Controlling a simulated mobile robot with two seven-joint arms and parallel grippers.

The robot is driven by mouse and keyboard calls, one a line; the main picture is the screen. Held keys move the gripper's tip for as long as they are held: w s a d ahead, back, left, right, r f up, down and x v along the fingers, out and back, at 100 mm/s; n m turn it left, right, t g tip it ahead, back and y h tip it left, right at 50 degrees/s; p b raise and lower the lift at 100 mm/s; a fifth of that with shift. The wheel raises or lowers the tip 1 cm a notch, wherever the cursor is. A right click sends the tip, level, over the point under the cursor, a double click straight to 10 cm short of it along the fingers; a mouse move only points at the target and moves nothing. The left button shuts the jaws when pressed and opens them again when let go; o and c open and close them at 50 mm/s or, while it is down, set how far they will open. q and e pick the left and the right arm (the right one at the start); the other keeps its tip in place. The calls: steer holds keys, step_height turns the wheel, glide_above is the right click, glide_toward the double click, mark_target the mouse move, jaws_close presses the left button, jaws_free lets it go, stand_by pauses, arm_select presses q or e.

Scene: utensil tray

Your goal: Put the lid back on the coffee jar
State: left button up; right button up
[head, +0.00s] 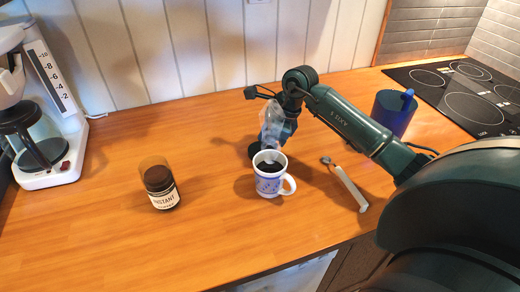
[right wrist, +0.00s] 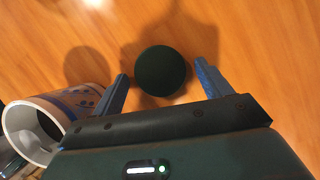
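The coffee jar (head: 160,187), clear glass with dark coffee and a label reading INSTANT, stands open at the left of the wooden counter. Its dark round lid (right wrist: 161,66) lies on the counter, and its edge shows behind the mug in the head view (head: 254,150). My right gripper (right wrist: 162,78) is open, with its blue fingers on either side of the lid and a gap at each side. In the head view the right gripper (head: 270,141) points down behind the mug, partly hidden by it. My left gripper is not in view.
A white and blue mug (head: 269,184) with dark liquid stands close in front of the right gripper. A spoon (head: 347,184) lies to its right. A blue container (head: 392,112) stands behind my arm, near the hob (head: 462,98). A coffee maker (head: 55,115) is at left. Counter around the jar is clear.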

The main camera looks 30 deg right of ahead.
steer(key=c, duration=0.9)
steer(key=shift+r, duration=0.15)
step_height(320, 180, up, 10)
steer(key=shift+f+b, duration=0.1)
steer(key=shift+b, duration=0.35)
